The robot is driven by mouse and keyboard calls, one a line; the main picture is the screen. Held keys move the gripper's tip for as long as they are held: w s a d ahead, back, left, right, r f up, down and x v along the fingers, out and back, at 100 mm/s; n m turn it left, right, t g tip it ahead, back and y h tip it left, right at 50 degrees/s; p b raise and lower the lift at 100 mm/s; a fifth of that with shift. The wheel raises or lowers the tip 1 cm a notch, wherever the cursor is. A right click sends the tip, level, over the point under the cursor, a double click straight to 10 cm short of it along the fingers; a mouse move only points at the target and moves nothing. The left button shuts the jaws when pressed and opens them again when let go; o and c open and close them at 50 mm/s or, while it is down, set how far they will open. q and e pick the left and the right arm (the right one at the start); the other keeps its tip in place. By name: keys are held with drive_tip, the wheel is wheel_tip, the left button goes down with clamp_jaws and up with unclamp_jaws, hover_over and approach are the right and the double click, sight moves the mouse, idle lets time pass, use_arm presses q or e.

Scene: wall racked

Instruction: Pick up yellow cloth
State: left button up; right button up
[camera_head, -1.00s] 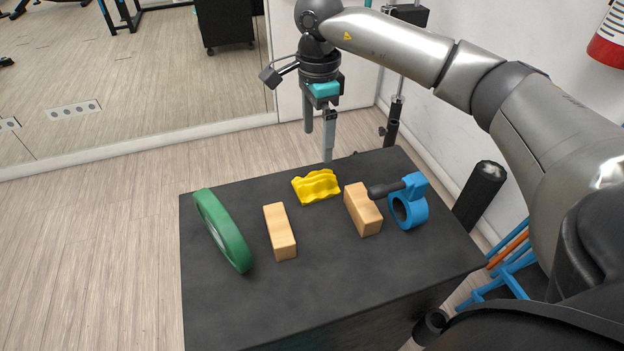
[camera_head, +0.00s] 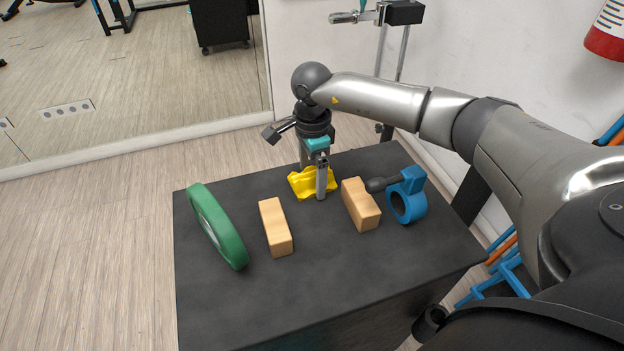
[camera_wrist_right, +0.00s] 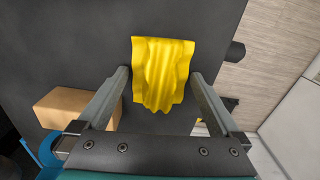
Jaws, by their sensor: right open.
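The yellow cloth (camera_head: 300,184) lies crumpled near the back of the black table (camera_head: 330,290). My right gripper (camera_head: 312,182) is lowered over it, pointing down, with one finger in front of the cloth in the head view. In the right wrist view the cloth (camera_wrist_right: 161,75) lies between the two spread fingers of my right gripper (camera_wrist_right: 165,78), with a dark gap seen beside the left finger. The gripper is open; I cannot tell whether a finger touches the cloth. My left gripper is not in view.
On the table stand a green ring (camera_head: 217,228), a wooden block (camera_head: 275,228) left of the cloth, another wooden block (camera_head: 361,205) right of it, and a blue tool with a dark handle (camera_head: 407,195). The table's front middle is clear.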

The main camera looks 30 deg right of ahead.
sight(312, 172)
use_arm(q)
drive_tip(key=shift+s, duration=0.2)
use_arm(e)
drive_tip(key=shift+c, duration=0.2)
drive_tip(key=shift+c, duration=0.9)
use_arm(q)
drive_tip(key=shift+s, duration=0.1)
use_arm(e)
drive_tip(key=shift+r, duration=0.1)
drive_tip(key=c, duration=0.9)
use_arm(q)
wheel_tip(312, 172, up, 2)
drive_tip(key=p, duration=0.2)
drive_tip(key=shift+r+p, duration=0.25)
drive_tip(key=shift+p, duration=0.05)
use_arm(e)
wheel_tip(312, 172, up, 20)
